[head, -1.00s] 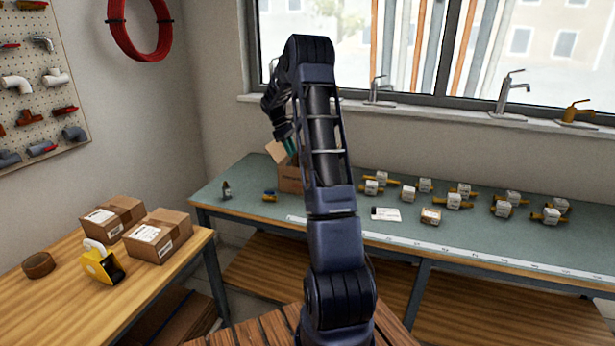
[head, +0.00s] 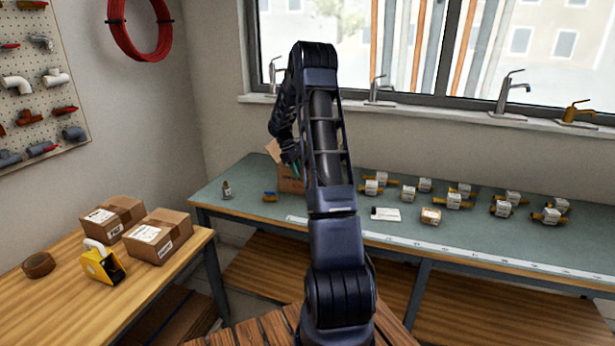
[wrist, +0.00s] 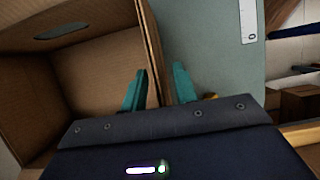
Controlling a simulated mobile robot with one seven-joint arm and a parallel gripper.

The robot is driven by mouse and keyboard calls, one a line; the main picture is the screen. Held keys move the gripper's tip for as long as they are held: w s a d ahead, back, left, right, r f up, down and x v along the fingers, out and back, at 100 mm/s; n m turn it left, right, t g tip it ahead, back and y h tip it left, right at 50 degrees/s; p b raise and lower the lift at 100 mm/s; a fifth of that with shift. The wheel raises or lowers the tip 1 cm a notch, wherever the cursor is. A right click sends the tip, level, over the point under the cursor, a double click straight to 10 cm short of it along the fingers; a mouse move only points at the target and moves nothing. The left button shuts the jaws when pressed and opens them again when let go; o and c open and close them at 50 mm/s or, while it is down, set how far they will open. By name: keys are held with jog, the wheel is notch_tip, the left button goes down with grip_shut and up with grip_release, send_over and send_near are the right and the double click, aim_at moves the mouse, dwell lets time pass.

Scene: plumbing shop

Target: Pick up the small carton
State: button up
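An open brown carton (head: 291,184) stands on the green bench top, partly hidden behind my arm, with one flap raised. In the wrist view its empty-looking inside and cardboard wall (wrist: 151,45) fill the left half. My gripper (head: 292,168) is low at this carton. In the wrist view my gripper (wrist: 158,88) has its teal fingers apart, with the carton wall running between them. One finger is on the inner side and one on the outer side. I cannot see either finger clearly pressing on the wall.
The wooden table (head: 60,310) holds two taped boxes.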

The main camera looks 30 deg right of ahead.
jog(key=shift+f, duration=0.25)
dwell(0.6)
jog(key=shift+c, duration=0.4)
grip_shut()
dwell(1.0)
